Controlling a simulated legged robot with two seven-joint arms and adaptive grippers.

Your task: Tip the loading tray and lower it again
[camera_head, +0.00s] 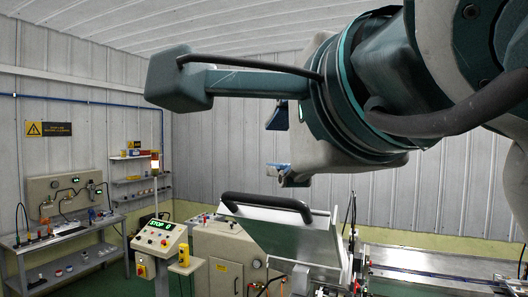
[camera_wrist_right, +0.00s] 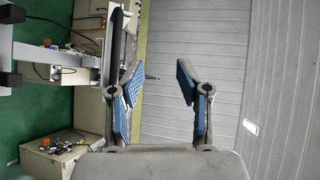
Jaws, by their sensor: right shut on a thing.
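The loading tray (camera_head: 292,238) is a pale panel with a dark bar handle (camera_head: 265,203) along its upper edge, standing tilted up on the machine in the head view. My right gripper (camera_head: 278,145) is above the handle, its two blue-padded fingers apart with a clear gap. In the right wrist view my right gripper (camera_wrist_right: 161,82) is open, with only the wall visible between its pads. The dark handle (camera_wrist_right: 118,35) shows there left of the left finger, outside the gap. I cannot tell whether that finger touches it. My left gripper is not in view.
A control stand (camera_head: 160,238) with a lit screen and a cream cabinet (camera_head: 222,250) are left of the tray. A workbench (camera_head: 66,235) stands at far left. A conveyor-like bed (camera_head: 430,265) runs right of the tray.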

